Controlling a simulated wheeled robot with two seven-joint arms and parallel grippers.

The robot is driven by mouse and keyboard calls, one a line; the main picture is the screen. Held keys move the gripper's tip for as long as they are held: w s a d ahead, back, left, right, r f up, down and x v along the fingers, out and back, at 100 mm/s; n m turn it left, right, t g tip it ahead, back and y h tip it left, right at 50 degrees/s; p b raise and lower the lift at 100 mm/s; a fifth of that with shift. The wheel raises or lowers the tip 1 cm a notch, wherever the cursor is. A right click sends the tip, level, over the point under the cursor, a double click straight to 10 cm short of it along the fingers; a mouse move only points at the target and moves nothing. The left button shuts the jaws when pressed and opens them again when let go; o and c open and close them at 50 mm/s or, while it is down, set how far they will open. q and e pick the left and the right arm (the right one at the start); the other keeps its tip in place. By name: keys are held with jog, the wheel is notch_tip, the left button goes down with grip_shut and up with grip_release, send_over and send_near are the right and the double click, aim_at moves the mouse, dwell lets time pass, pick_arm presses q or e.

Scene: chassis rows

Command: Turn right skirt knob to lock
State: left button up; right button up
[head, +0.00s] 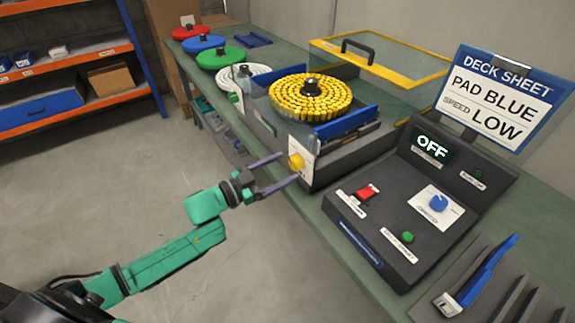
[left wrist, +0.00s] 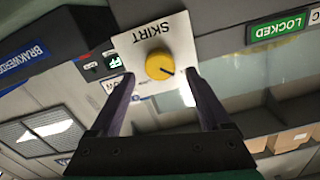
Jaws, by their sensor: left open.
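The yellow skirt knob (head: 296,162) sits on a white plate on the front of the dark machine base. It also shows in the left wrist view (left wrist: 160,65), on the plate lettered SKIRT (left wrist: 152,40), with a dark pointer mark towards the picture's lower right. My left gripper (head: 291,167) is open in front of the knob. In the left wrist view its two fingers (left wrist: 160,92) stand either side of the knob, with a visible gap on both sides. A green LOCKED sign (left wrist: 277,29) shows at the upper right of that view.
A yellow pad disc (head: 310,97) tops the machine. A control box (head: 405,205) showing OFF stands to the right on the green bench. A deck sheet sign (head: 502,97) reads PAD BLUE, SPEED LOW. Red, blue and green discs sit further back. The floor at left is clear.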

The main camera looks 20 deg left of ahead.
pick_arm(q)
jog(key=shift+x, duration=1.15)
jog(key=shift+s, duration=0.1)
grip_shut()
